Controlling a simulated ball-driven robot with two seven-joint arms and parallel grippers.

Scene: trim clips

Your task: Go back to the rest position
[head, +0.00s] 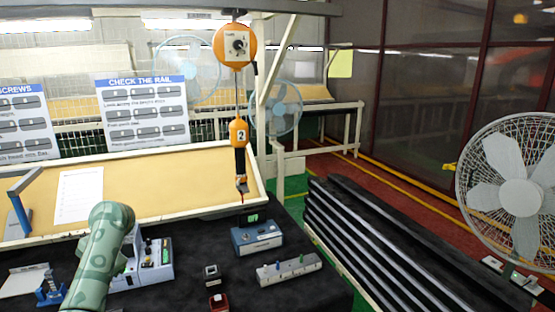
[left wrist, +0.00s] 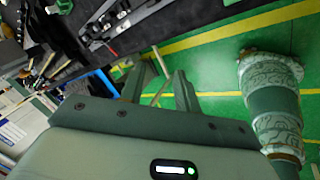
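My left arm shows at the lower left of the head view as a green, bent link; its gripper is hidden there. In the left wrist view my left gripper (left wrist: 160,82) has its two fingers apart, with green floor and a yellow line showing between them. It is open and empty. My right gripper is in neither view. The trim clips cannot be made out with certainty.
A black table (head: 185,290) holds a blue-grey device (head: 257,238), a pale block with coloured pegs (head: 289,270) and a small red-dark box (head: 218,302). An orange tool (head: 239,133) hangs above. Black rails (head: 375,250) lie right; a fan (head: 519,196) stands beyond.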

